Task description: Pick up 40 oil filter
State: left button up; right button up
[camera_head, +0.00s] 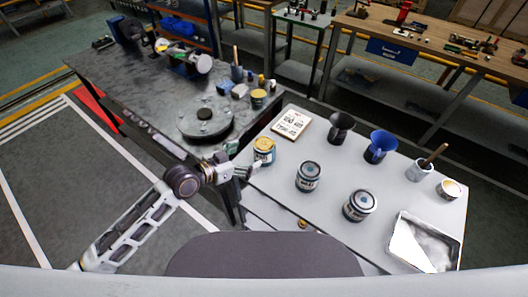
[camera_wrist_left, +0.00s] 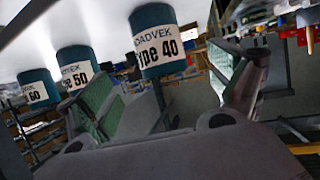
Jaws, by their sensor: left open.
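The 40 oil filter (camera_wrist_left: 157,42) is a teal can with a white label reading "Type 40" in the left wrist view, where it appears just beyond the fingers. In the head view it appears to be the yellow-topped can (camera_head: 264,150) at the left edge of the white table. My left gripper (camera_head: 243,171) is open beside it at the table edge. In the left wrist view the green-padded fingers (camera_wrist_left: 170,85) are spread, with nothing held between them. Whether they touch the can is unclear. My right gripper is out of view.
Similar cans marked 50 (camera_wrist_left: 76,70) and 60 (camera_wrist_left: 38,90) stand in a row; two such cans (camera_head: 307,177) (camera_head: 359,206) show on the white table (camera_head: 270,188). A blue funnel (camera_head: 380,146), dark funnel (camera_head: 340,127) and metal tray (camera_head: 423,243) stand farther right. A dark workbench (camera_head: 150,95) adjoins left.

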aim_at(256, 153)
pick_arm(q)
jog(key=shift+x, duration=2.2)
jog(key=shift+d, duration=0.1)
jog(key=shift+p+x, duration=0.6)
jog(key=shift+x, duration=1.9)
jog(key=shift+c, duration=0.3)
jog(key=shift+w, duration=0.1)
jog(key=c, duration=1.4)
jog(key=shift+r, duration=5)
